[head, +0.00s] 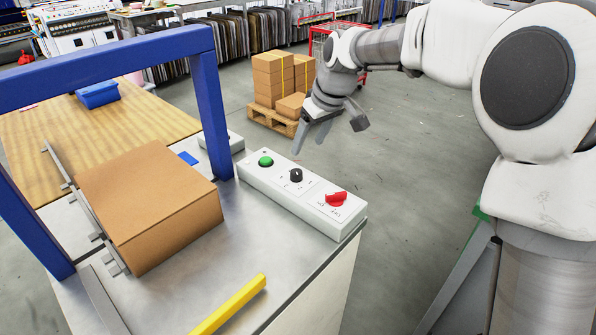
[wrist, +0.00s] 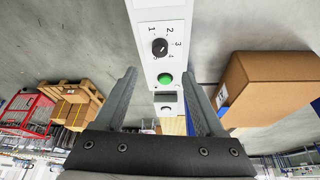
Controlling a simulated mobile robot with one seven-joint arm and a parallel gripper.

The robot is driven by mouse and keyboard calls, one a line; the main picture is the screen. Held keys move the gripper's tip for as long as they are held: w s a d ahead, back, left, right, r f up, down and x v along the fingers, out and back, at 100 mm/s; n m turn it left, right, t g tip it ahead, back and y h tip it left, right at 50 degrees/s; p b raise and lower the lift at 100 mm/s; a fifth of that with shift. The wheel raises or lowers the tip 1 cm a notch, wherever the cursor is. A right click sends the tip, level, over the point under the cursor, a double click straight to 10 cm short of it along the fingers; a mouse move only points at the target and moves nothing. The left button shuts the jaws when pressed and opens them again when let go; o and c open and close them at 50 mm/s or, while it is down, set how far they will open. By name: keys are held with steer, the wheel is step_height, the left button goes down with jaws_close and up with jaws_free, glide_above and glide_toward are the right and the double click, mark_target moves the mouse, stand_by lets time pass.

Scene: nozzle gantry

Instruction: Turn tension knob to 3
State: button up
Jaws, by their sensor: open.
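The tension knob (head: 296,175) is a small black dial on the white control box (head: 262,184), between a green button (head: 266,161) and a red switch (head: 336,198). In the wrist view the knob (wrist: 159,47) has printed numbers around it, with 1, 2 and 3 readable. I cannot tell which number its pointer is at. My gripper (head: 309,147) is open and empty, above the box and apart from the knob. In the wrist view its two fingers (wrist: 159,72) point toward the panel, with the knob beyond their tips and the green button (wrist: 165,79) showing between them.
A blue frame (head: 212,110) stands left of the control box, with a brown carton (head: 150,205) beneath it. A yellow bar (head: 228,304) lies in front on the metal table. Boxes on a pallet (head: 275,118) stand behind on the floor.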

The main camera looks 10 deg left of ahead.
mark_target(296, 171)
steer(key=b+x, duration=0.2)
steer(key=x, duration=0.9)
steer(key=shift+f, duration=0.2)
jaws_close()
